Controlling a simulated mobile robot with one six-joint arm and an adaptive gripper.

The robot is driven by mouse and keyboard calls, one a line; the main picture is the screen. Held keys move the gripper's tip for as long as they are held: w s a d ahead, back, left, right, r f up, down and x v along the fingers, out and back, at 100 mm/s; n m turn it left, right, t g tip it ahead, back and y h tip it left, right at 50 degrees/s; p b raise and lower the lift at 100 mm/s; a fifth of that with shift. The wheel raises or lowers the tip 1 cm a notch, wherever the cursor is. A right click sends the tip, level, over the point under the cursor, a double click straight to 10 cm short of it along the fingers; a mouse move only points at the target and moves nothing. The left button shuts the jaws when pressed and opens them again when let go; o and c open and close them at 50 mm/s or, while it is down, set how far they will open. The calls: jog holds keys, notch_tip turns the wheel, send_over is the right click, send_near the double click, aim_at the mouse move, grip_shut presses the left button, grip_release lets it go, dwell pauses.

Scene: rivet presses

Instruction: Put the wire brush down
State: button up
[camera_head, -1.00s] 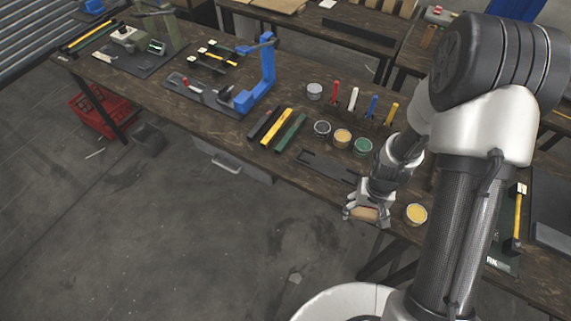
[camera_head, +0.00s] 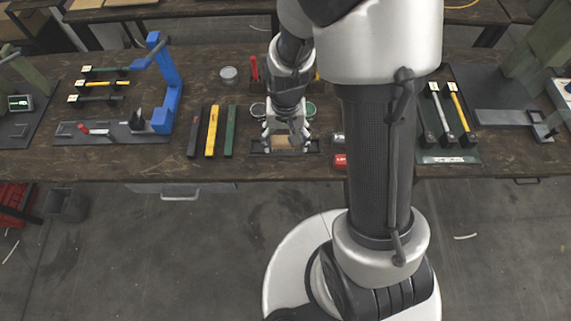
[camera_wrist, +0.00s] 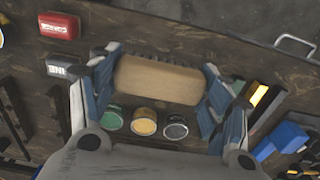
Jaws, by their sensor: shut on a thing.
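The wire brush (camera_wrist: 158,80) shows its tan wooden block in the wrist view, between my two fingers. My gripper (camera_head: 286,142) is shut on it. In the head view the brush (camera_head: 287,142) shows as a small tan patch under the gripper, over a dark flat tray (camera_head: 314,147) near the front edge of the table (camera_head: 140,164). I cannot tell whether the brush touches the tray.
Black, yellow and green bars (camera_head: 212,131) lie left of the gripper. Paint cans (camera_wrist: 144,122) stand behind the brush. A red box (camera_head: 340,161) is to the right. A blue press (camera_head: 167,92) stands further left. Hammers (camera_head: 447,113) lie on a mat at right.

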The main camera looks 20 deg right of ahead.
aim_at(285, 167)
notch_tip(285, 167, down, 12)
jog(key=b, duration=0.3)
jog(key=shift+f+b, duration=0.25)
jog(key=shift+b, duration=0.05)
jog(key=shift+f, duration=0.25)
jog(key=o, duration=1)
jog(key=shift+r, duration=0.1)
